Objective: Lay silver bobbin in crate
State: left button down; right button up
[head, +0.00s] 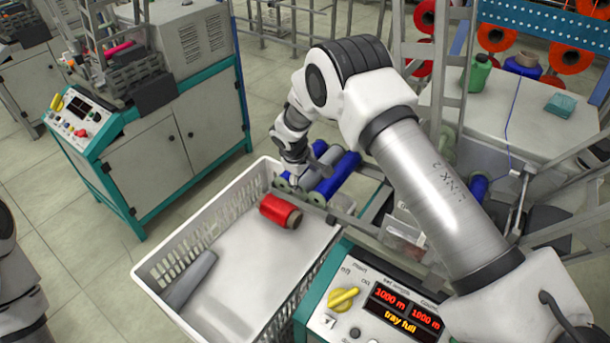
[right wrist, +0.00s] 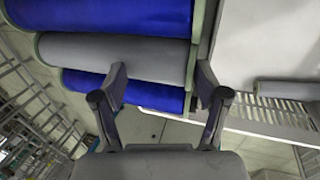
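A silver bobbin (right wrist: 110,58) lies between two blue bobbins (right wrist: 120,15) in the right wrist view. In the head view the silver bobbin (head: 327,174) sits in the machine's tray beside the crate. My right gripper (right wrist: 162,72) is open, with its fingertips spread at the silver bobbin's near side; whether they touch it I cannot tell. In the head view, the right gripper (head: 294,184) is small and partly hidden. The white crate (head: 172,247) holds a red bobbin (head: 280,211) and a grey bobbin (head: 190,281). My left gripper is out of view.
A control panel (head: 378,302) reading "tray full" stands right of the crate. A teal-trimmed machine (head: 190,150) stands behind it. The crate's middle floor is clear. More spools (head: 497,38) hang on a rack at the upper right.

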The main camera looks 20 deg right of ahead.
jog(key=shift+a+r, duration=0.15)
jog(key=shift+r, duration=0.15)
jog(key=c, duration=0.3)
jog(key=shift+o, duration=1.2)
jog(key=shift+w+d, duration=0.15)
jog(key=shift+d, duration=0.1)
